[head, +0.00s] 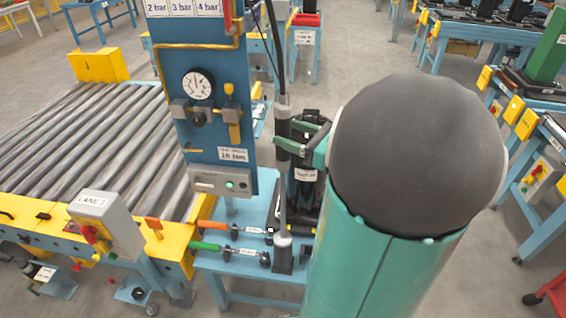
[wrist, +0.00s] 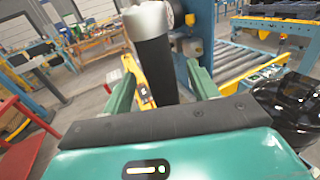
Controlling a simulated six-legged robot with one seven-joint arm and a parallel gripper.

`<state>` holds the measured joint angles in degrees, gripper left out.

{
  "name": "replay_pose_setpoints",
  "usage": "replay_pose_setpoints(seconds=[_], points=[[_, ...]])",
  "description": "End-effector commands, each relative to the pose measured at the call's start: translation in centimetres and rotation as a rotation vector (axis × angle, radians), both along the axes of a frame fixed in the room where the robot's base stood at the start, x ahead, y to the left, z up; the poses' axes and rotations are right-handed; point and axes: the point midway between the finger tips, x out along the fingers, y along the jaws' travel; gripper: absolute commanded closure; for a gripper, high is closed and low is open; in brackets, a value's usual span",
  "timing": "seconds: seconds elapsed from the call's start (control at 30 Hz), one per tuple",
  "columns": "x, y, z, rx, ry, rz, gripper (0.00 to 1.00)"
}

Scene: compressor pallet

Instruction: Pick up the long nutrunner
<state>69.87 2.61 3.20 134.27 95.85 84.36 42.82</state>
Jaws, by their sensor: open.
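A tall, slim upright tool (head: 283,190), which looks like the long nutrunner, stands with its foot in a dark holder (head: 282,262) on a small blue bench. A black hose rises from its top. My gripper (head: 293,133) is open at the tool's dark upper body, with its green fingers pointing at it. In the wrist view the tool's dark body with a grey top (wrist: 150,55) shows between the two open fingers of my gripper (wrist: 160,72). Its lower part is hidden there by my gripper's housing. I cannot tell whether either finger touches it.
A blue panel with a gauge (head: 197,84) stands close left of the tool. An orange-handled tool (head: 208,226) and a green-handled tool (head: 206,246) lie on the blue bench (head: 225,271). A roller conveyor (head: 90,135) is at left. A dark, labelled device stands just behind.

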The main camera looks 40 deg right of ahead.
Motion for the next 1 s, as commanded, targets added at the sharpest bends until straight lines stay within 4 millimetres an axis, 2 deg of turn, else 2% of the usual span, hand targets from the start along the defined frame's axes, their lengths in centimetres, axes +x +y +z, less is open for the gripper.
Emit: replay_pose_setpoints(seconds=[0.3, 0.57, 0.87, 1.0], points=[[4.0, 1.2, -0.3, 0.000, -0.001, 0.001, 0.41], [4.3, 1.3, -0.4, 0.000, 0.000, 0.000, 0.41], [4.3, 1.3, -0.4, 0.000, 0.000, 0.000, 1.00], [4.3, 1.3, -0.4, 0.000, 0.000, 0.000, 1.00]])
